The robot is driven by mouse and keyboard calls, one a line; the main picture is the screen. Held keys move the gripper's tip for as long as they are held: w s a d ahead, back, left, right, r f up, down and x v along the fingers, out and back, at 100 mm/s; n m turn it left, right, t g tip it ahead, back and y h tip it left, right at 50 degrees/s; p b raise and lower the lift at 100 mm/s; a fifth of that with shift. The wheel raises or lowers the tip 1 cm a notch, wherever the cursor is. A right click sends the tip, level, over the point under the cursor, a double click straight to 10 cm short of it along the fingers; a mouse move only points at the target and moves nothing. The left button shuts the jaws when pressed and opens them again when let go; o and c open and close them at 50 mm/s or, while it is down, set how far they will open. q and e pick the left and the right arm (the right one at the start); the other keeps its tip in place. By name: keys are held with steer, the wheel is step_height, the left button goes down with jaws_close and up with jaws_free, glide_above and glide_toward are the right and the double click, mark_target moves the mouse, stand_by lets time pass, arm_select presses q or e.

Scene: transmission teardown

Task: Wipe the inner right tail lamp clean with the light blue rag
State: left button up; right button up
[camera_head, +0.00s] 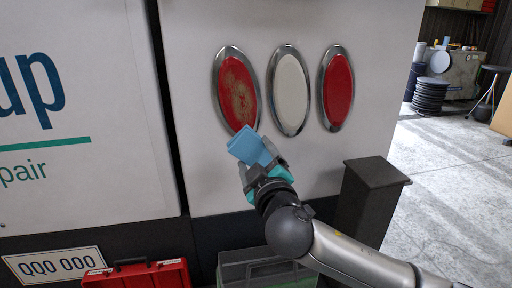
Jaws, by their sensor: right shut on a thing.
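The inner right tail lamp (237,88) is the leftmost of three oval lamps on the white vehicle panel. It is red in a chrome rim, with a brownish dirty patch over its middle. My right gripper (262,166) is shut on the light blue rag (248,146), just below this lamp. The rag's top edge overlaps the lamp's lower end in the picture; I cannot tell whether they touch. My left gripper is not in view.
A white oval lamp (291,92) and a clean red lamp (337,89) sit to the right. A dark post (370,205) stands right of my arm. A red toolbox (140,275) and a grey-green case (250,265) are below. A licence plate (55,264) is lower left.

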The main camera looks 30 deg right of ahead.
steer(key=shift+w+d+r, duration=0.15)
steer(key=shift+w+r, duration=0.05)
steer(key=shift+w, duration=0.15)
steer(key=shift+b+x, duration=0.4)
steer(key=shift+x, duration=2.3)
steer(key=shift+x, duration=0.95)
steer(key=r+p, duration=0.3)
steer(key=shift+a+r, duration=0.2)
steer(key=shift+a, duration=0.05)
steer(key=r+p, duration=0.5)
steer(key=r, duration=0.1)
steer(key=a+r+p, duration=0.1)
steer(key=r+p, duration=0.1)
steer(key=p, duration=0.1)
steer(key=shift+w+a+r+p, duration=0.1)
steer(key=shift+w+r+p, duration=0.2)
steer(key=shift+r, duration=0.1)
steer(key=shift+a+r, duration=0.2)
steer(key=shift+r, duration=0.9)
steer(key=shift+a+r, duration=0.2)
steer(key=shift+r, duration=0.85)
steer(key=shift+w, duration=0.1)
